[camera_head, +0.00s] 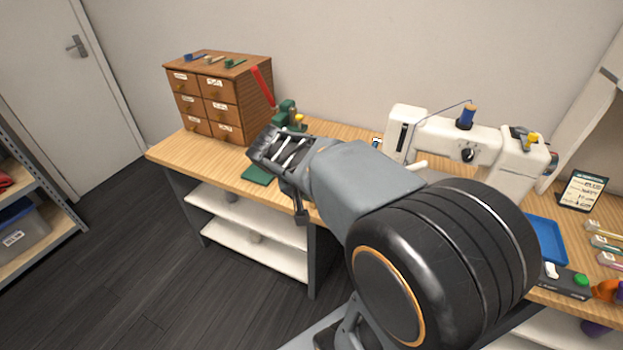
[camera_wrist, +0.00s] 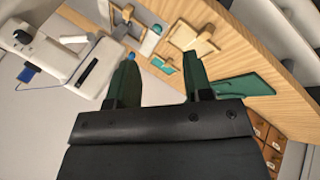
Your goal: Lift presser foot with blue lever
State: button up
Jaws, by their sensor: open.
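The white sewing machine (camera_head: 440,135) stands at the back right of the wooden table, with a blue thread spool (camera_head: 466,116) on top. It also shows at the left of the wrist view (camera_wrist: 70,62). My gripper (camera_head: 283,152) is over the table's left part, left of the machine and apart from it. In the wrist view its two dark green fingers (camera_wrist: 160,64) are spread with nothing held between them. A small blue bit (camera_wrist: 131,56) shows by the left finger; I cannot tell what it is. The presser foot and blue lever cannot be made out; my arm hides the machine's lower front.
A wooden drawer cabinet (camera_head: 222,98) stands at the table's back left, near a green tool (camera_head: 287,112) and a green mat (camera_head: 258,174). A blue tray (camera_head: 548,240), a sign (camera_head: 582,190) and small items lie at the right. The floor at left is clear.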

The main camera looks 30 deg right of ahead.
jog(key=shift+s+a+r+n+y+p, duration=0.2)
jog(key=shift+s+a+r+y+p, duration=0.1)
jog(key=shift+a, duration=0.25)
jog(key=shift+s+a+r+n+y+p, duration=0.2)
jog(key=shift+s+a+r+y+p, duration=0.1)
jog(key=shift+a, duration=0.2)
jog(key=s+a+r+n+t+y+p, duration=0.2)
jog(key=s+a+n+t+y+p, duration=0.1)
jog(key=a, duration=0.7)
jog(key=s+y+p, duration=0.1)
jog(key=y, duration=0.1)
jog(key=shift+s+a+n+y, duration=0.15)
jog(key=shift+s+n+y, duration=0.2)
jog(key=shift+n+y, duration=0.05)
jog(key=shift+a, duration=0.1)
